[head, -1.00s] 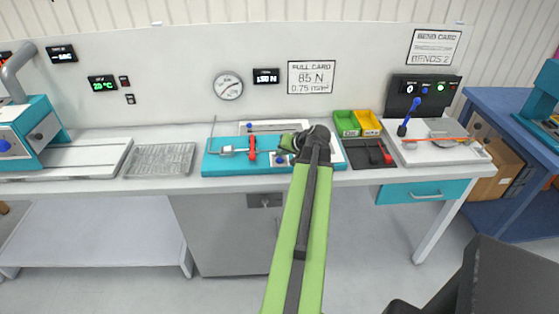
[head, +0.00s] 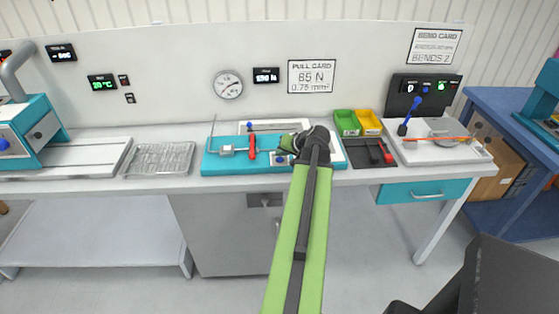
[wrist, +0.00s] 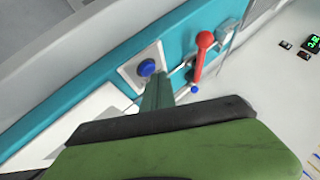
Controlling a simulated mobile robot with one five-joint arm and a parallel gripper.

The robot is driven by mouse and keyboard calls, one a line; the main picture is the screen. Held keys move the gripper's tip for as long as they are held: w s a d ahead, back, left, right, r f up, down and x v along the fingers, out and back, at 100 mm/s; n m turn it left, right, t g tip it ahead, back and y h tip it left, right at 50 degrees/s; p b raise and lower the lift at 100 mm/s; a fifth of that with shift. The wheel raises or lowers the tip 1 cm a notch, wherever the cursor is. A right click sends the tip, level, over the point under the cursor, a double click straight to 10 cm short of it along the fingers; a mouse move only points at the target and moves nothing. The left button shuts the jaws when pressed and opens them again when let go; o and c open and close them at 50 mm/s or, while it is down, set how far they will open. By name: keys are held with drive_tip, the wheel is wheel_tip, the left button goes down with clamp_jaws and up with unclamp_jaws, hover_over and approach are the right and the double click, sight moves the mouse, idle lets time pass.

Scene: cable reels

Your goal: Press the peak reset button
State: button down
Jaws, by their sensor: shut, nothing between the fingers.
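A round blue button on a pale square plate sits at the front of the teal pull tester (head: 222,168); I take it as the peak reset button. It shows clearly in the wrist view (wrist: 147,67) and small in the head view (head: 280,161). No label on it is readable. My gripper (wrist: 156,80) is shut and empty, with its narrow tip right beside the button in the wrist view. I cannot tell whether they touch. In the head view my gripper (head: 287,143) is over the tester's right part, largely hidden by my wrist.
A red-handled lever (wrist: 205,40) stands close to the button, with a small blue ball (wrist: 194,89) nearby. Green (head: 346,122) and yellow (head: 368,122) bins stand right of the tester. A wire rack (head: 158,160) lies left. The gauge (head: 228,86) hangs on the wall behind.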

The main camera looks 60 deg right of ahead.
sight(281, 160)
drive_tip(key=shift+f+b, duration=0.45)
idle(0.5)
drive_tip(key=shift+r+p, duration=0.85)
wheel_tip(281, 160, up, 5)
drive_tip(key=p, duration=0.5)
drive_tip(key=shift+r, duration=0.1)
idle(0.4)
